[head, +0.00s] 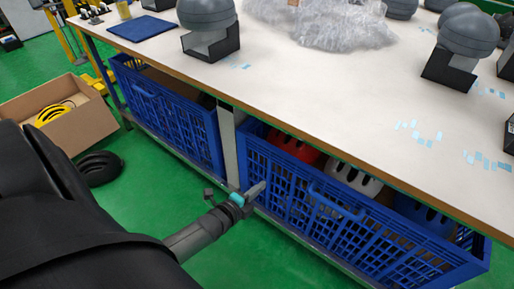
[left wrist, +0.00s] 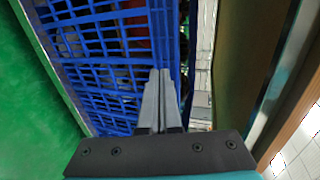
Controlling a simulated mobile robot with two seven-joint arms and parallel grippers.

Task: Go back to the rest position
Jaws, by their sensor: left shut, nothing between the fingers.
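My left gripper (head: 254,191) is below the table's front edge, in front of the blue crates. In the left wrist view its two fingers (left wrist: 158,85) are together with nothing between them, pointing at a blue crate's mesh wall. I cannot tell whether they touch it. My left arm comes in from the lower left. My right gripper is not in view.
A white table (head: 310,95) carries grey helmets on black stands (head: 207,43), clear plastic wrap (head: 335,22) and a blue mat (head: 142,28). Blue crates (head: 165,120) stand below it, the right one (head: 345,215) holding helmets. A cardboard box (head: 85,125) stands on the green floor at left.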

